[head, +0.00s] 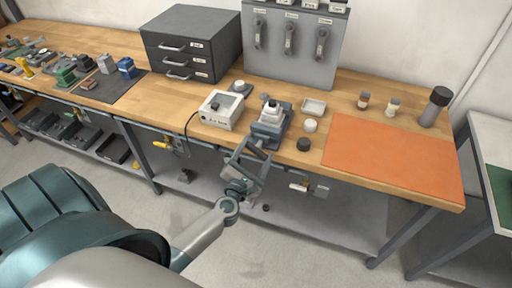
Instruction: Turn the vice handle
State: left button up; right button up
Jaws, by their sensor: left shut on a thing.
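The vice (269,124) is a small blue-grey bench vice at the front edge of the wooden workbench. A white and dark piece (270,107) sits at its top. My left gripper (256,147) reaches up from below to the front of the vice. Its fingers are closed at the vice's front, where the handle sits. The handle is too small and too covered by the fingers to make out clearly. My right gripper is not in view.
A white box device (222,110) stands just left of the vice. A small tray (314,107), a white round jar (310,126) and a dark knob-like piece (303,144) are to its right. An orange mat (390,155) lies clear farther right. A grey drawer cabinet (190,43) stands behind.

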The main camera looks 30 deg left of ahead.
pick_arm(q)
jog(key=m+p, duration=0.2)
jog(key=m, duration=0.1)
jog(key=shift+r+m, duration=0.1)
jog(key=shift+m, duration=0.3)
jog(key=m+p, duration=0.1)
jog(key=m, duration=0.1)
jog(key=shift+m, duration=0.3)
jog(key=m+p, duration=0.1)
jog(key=m, duration=0.1)
jog(key=shift+m+p, duration=0.35)
jog(key=shift+m, duration=0.05)
jog(key=m+p, duration=0.1)
jog(key=m, duration=0.2)
jog(key=shift+m, duration=0.3)
jog(key=m+p, duration=0.1)
jog(key=m, duration=0.1)
jog(key=shift+m, duration=0.3)
jog(key=m+p, duration=0.1)
jog(key=m, duration=0.2)
jog(key=shift+m, duration=0.4)
jog(key=shift+m+p, duration=0.6)
jog(key=shift+m, duration=1.4)
jog(key=shift+f, duration=0.2)
